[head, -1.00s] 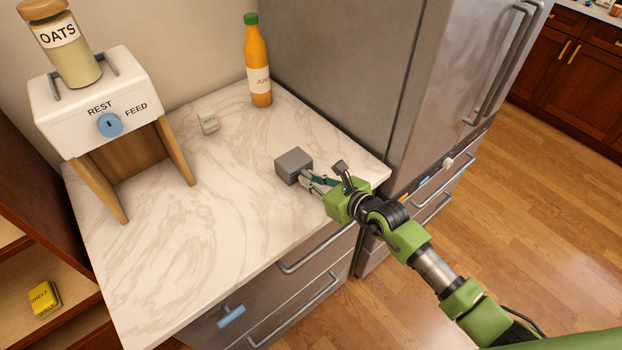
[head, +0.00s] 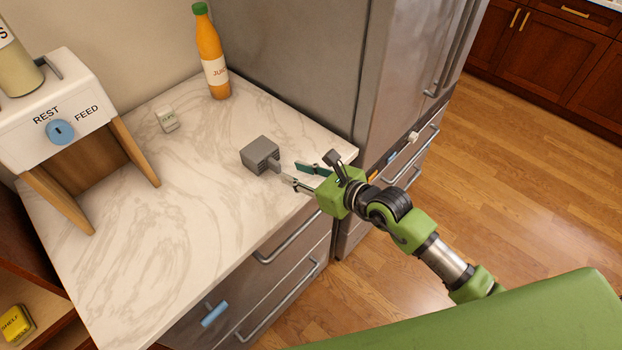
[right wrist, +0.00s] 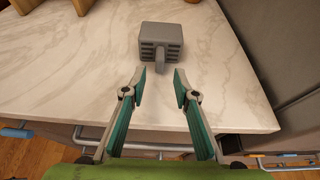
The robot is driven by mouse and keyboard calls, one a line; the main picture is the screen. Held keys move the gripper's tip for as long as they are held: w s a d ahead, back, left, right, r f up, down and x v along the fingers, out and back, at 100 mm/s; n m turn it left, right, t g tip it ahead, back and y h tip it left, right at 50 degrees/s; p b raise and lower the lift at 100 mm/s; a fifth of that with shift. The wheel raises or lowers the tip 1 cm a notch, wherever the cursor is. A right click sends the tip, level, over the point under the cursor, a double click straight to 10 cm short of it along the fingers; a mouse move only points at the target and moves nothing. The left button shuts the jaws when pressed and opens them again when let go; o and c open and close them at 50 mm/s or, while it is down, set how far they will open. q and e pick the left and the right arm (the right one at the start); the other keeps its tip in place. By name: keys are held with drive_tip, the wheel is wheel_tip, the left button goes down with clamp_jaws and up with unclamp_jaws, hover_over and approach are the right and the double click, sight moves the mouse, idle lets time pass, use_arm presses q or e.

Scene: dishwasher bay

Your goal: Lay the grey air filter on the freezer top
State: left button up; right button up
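The grey air filter (head: 260,153), a small block with slots and a short handle, rests on the white marble top (head: 215,190) of a unit with steel drawers. In the right wrist view the air filter (right wrist: 161,38) lies just ahead, its handle pointing towards me. My right gripper (head: 290,172) is open and empty, close to the handle's end. In the right wrist view the right gripper's fingertips (right wrist: 160,75) are spread on either side of the handle's tip, with gaps on both sides. My left gripper is not in view.
A juice bottle (head: 209,60) and a small pale box (head: 167,119) stand towards the back of the top. A white feeder with a blue knob (head: 60,132) is at the left. A tall steel fridge (head: 290,70) borders the top on the right. Marble in front is clear.

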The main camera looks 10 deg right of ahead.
drive_tip(key=shift+b+v, duration=0.35)
drive_tip(key=shift+v, duration=2.15)
